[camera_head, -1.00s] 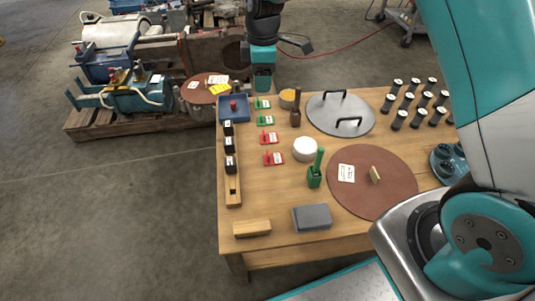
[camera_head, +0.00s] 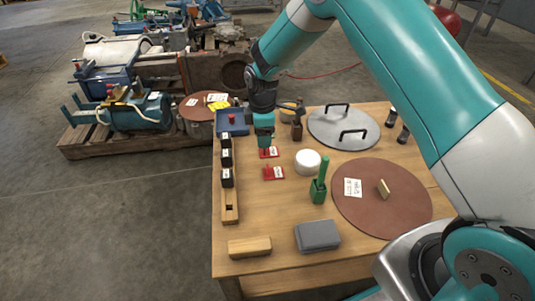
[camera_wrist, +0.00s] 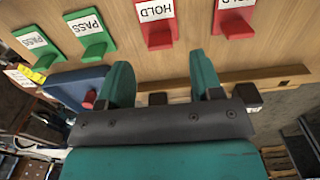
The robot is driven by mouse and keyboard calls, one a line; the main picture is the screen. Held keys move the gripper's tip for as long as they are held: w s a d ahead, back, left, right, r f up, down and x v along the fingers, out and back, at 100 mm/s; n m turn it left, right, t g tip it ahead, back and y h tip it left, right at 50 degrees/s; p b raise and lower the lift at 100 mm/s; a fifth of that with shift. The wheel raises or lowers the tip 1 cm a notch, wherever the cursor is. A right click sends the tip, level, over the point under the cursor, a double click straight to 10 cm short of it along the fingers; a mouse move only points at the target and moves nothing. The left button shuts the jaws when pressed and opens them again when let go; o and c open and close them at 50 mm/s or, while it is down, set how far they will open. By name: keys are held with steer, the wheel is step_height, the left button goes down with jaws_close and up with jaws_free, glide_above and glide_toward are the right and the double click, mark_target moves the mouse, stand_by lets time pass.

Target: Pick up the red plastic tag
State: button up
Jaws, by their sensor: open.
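Two red plastic tags with white HOLD labels lie flat on the wooden table: one (camera_head: 269,153) just below my gripper (camera_head: 264,138) in the head view, the other (camera_head: 273,173) closer to the front. In the wrist view the first red tag (camera_wrist: 160,38) is beyond the gap between my open fingers (camera_wrist: 162,80); the second red tag (camera_wrist: 233,24) is to its right. Nothing is between my fingers. Two green PASS tags (camera_wrist: 93,48) lie left of the red ones in the wrist view; my gripper and arm hide them in the head view.
A white round container (camera_head: 307,162), green holder (camera_head: 318,190) and brown disc (camera_head: 360,215) stand to the right.

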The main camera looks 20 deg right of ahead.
steer(key=f+b, duration=0.2)
steer(key=f, duration=0.3)
steer(key=shift+d+f+b, duration=0.1)
steer(key=shift+d+b, duration=0.1)
steer(key=shift+b, duration=0.15)
steer(key=shift+s, duration=0.1)
steer(key=c, duration=1)
